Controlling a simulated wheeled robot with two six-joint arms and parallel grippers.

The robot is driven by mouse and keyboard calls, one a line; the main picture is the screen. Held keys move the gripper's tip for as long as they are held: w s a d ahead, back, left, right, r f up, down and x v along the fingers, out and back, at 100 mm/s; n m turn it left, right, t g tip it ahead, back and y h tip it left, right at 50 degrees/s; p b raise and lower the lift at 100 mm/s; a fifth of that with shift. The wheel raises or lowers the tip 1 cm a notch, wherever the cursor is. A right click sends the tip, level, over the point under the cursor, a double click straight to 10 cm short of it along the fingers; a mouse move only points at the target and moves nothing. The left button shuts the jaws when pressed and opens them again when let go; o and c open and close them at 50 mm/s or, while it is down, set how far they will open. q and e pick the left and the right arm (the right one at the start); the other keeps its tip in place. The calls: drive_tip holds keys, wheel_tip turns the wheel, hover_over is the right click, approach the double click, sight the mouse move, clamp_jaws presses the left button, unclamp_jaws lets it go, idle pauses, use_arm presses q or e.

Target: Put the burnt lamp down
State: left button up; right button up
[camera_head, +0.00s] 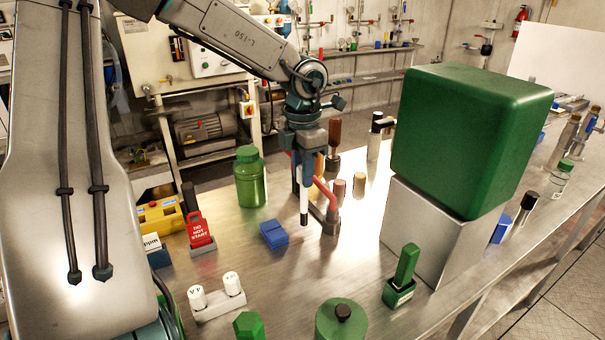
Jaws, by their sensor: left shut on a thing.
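My left gripper (306,172) points straight down over the metal workbench (285,290), near its middle. It is shut on a slim upright tube with a pale body and a dark lower end, which I take to be the burnt lamp (304,205). The gripper hides the upper part of the lamp. I cannot tell whether its lower end touches the bench. My right gripper is not in view.
A red-handled piece (326,192) stands close right of the lamp. A blue block (273,235) and green bottle (250,178) are to the left. A large green box (470,135) sits on a pale block at right.

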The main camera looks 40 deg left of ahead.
use_arm(q)
drive_tip(key=shift+w+f, duration=0.15)
drive_tip(key=shift+f, duration=0.75)
drive_tip(key=o, duration=0.9)
